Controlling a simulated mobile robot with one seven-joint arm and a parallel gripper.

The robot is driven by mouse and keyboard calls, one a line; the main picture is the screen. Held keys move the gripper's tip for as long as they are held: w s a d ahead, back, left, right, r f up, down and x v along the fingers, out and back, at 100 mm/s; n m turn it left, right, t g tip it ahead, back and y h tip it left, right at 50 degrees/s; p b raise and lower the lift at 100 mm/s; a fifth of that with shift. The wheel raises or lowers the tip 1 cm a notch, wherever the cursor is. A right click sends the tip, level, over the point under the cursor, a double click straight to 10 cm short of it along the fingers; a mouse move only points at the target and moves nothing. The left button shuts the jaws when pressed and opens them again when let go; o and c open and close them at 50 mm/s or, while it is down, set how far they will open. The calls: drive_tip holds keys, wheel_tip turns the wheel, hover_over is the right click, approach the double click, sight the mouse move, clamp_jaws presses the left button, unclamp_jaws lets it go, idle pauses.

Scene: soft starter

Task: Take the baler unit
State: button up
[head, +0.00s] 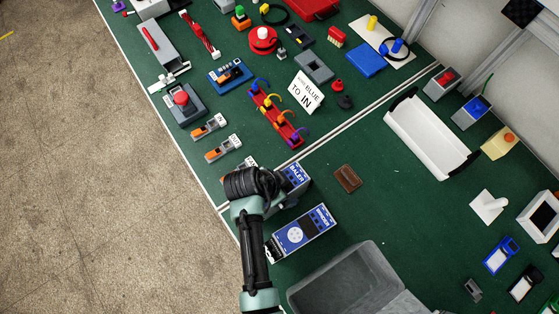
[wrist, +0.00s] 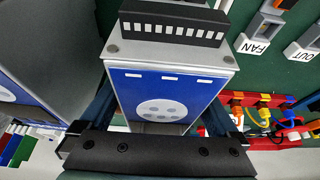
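The baler unit (head: 297,176) is a grey box with a blue face lettered BALER. In the head view it stands on the green bench, partly hidden behind my wrist. My gripper (head: 270,200) is over its near left side. In the wrist view a grey box (wrist: 125,52) with a blue face, pale dial and black terminal strip lies between the two fingers of my gripper (wrist: 163,100); it appears to be the baler unit. The fingers run along both its sides. Whether they touch it is unclear.
A similar blue-faced unit (head: 305,229) stands close below in the head view. A grey bin (head: 352,275) is beyond it. A brown block (head: 347,179) lies to the right, and a white tray (head: 428,140) farther right. Orange-and-grey connectors (head: 222,148) lie upper left.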

clamp_jaws()
drive_tip(key=shift+w+r, duration=0.1)
drive_tip(key=shift+r, duration=0.05)
idle(0.4)
